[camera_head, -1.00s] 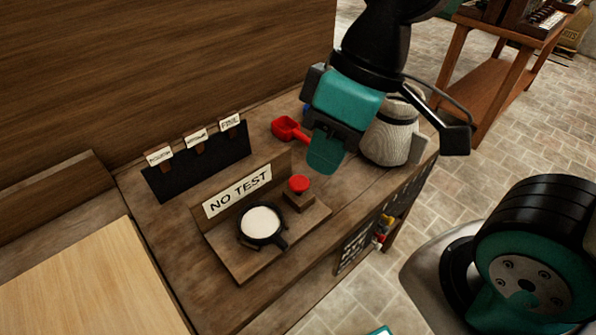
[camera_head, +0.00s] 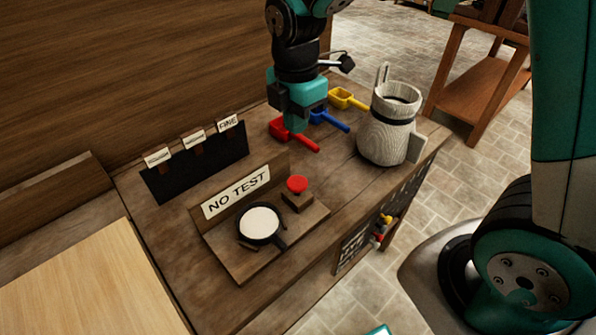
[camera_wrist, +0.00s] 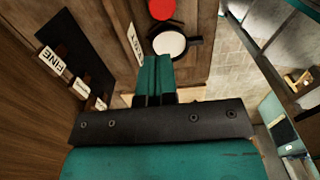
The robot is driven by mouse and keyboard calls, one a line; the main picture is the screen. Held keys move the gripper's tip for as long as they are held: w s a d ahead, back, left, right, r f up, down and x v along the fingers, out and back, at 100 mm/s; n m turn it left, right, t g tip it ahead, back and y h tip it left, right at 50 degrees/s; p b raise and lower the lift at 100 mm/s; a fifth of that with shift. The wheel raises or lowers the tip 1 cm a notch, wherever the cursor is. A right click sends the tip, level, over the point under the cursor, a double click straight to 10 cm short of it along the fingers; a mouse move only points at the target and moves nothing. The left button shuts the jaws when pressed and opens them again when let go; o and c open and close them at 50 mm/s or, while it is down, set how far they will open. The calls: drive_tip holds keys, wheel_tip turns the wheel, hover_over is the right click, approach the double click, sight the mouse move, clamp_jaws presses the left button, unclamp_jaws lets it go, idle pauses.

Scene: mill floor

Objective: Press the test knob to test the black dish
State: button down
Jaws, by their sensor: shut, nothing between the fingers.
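The black dish (camera_head: 279,240) holds a white filling and sits on the wooden test stand (camera_head: 240,266). It also shows in the wrist view (camera_wrist: 186,45). The red test knob (camera_head: 297,184) stands on a small wooden block just behind the dish; it shows at the top of the wrist view (camera_wrist: 161,8). A "NO TEST" sign (camera_head: 237,193) is at the back of the stand. My gripper (camera_head: 296,124) is shut and empty, pointing down above the worktop, behind the knob and apart from it. In the wrist view its fingers (camera_wrist: 153,75) are together.
Red (camera_head: 304,143), blue (camera_head: 328,119) and yellow (camera_head: 346,98) scoops lie near my gripper. A light jug (camera_head: 388,135) stands to the right. A dark rack (camera_head: 197,170) with labels, one reading "FINE", stands at the left. The worktop right of the stand is clear.

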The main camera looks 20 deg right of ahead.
sight(298, 182)
drive_tip(key=shift+f, duration=0.15)
wheel_tip(298, 182, down, 14)
drive_tip(key=shift+r+p, duration=0.1)
drive_tip(key=shift+p, duration=0.6)
wheel_tip(298, 182, down, 3)
drive_tip(key=shift+r+b, duration=0.15)
drive_tip(key=shift+b, duration=0.8)
drive_tip(key=shift+s, duration=0.15)
wheel_tip(298, 182, up, 5)
drive_tip(key=p, duration=0.4)
wheel_tip(298, 182, up, 9)
drive_tip(key=b, duration=0.1)
drive_tip(key=shift+r, duration=0.2)
